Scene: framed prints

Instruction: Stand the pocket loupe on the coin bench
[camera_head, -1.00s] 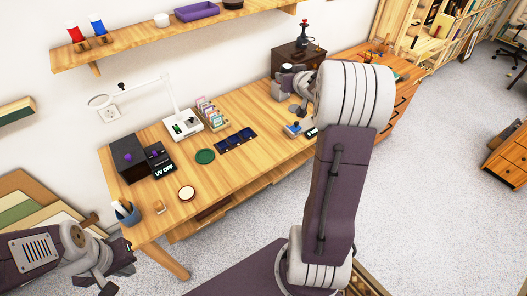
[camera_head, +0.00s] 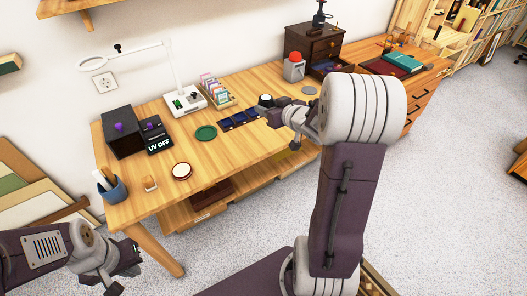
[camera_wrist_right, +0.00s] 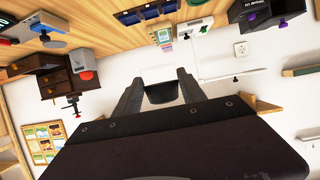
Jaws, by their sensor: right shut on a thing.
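The coin bench (camera_head: 240,160) is the long light-wood table in the head view. My right gripper (camera_head: 268,108) hangs over its right part, beside the blue coin trays (camera_head: 238,121). In the right wrist view my right gripper (camera_wrist_right: 160,88) has a dark, short piece between its two fingers, which I take as the pocket loupe (camera_wrist_right: 162,93). In the head view a dark round piece with a pale top (camera_head: 266,100) shows at the fingertips. A gap below it cannot be made out. My left gripper (camera_head: 122,268) is low at the left, off the bench; its jaws are unclear.
A ring-lamp stand (camera_head: 184,100), card rack (camera_head: 215,92), green disc (camera_head: 206,132), white-topped round dish (camera_head: 182,171), dark UV box (camera_head: 124,132) and pen cup (camera_head: 112,187) stand on the bench. A grey device with a red top (camera_head: 294,69) is behind my right gripper. Bare wood lies along the front.

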